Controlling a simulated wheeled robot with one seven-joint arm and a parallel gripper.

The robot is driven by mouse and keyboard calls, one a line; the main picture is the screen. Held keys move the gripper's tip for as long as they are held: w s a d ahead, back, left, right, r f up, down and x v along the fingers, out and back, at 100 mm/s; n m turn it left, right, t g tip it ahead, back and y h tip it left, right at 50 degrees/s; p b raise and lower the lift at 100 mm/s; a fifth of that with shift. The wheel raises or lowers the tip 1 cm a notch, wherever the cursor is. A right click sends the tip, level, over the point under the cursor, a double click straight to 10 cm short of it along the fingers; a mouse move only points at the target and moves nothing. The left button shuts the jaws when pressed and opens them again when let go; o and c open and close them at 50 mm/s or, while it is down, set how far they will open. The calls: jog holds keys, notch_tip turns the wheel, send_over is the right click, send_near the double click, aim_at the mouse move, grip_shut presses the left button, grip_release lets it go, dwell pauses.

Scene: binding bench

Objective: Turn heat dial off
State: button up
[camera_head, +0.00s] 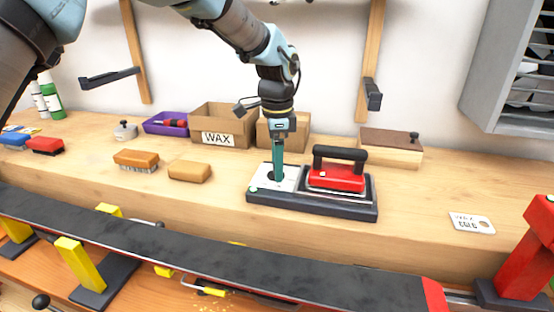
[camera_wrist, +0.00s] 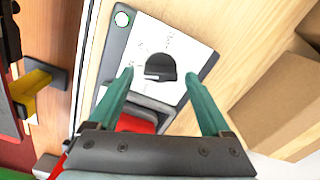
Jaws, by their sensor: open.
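The heat dial is a black round knob (camera_wrist: 160,67) on a white panel (camera_wrist: 150,40) at the left end of a dark base (camera_head: 318,207). A small green light (camera_wrist: 122,18) shows at the panel's corner. My gripper (camera_head: 278,176) points down over the dial in the head view and partly hides it. In the wrist view my gripper (camera_wrist: 164,74) is open, with one teal finger on each side of the dial and gaps between. Whether the fingers are level with the knob I cannot tell. A red iron with a black handle (camera_head: 338,176) rests on the base beside the panel.
A cardboard box marked WAX (camera_head: 222,125) and another box (camera_head: 284,132) stand close behind. A tan block (camera_head: 190,171) and a brush (camera_head: 136,160) lie to the left. A long dark ski (camera_head: 200,240) runs along the front. The bench right of the base is mostly clear.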

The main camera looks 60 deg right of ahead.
jog(key=shift+c, duration=0.2)
grip_shut()
dwell(0.6)
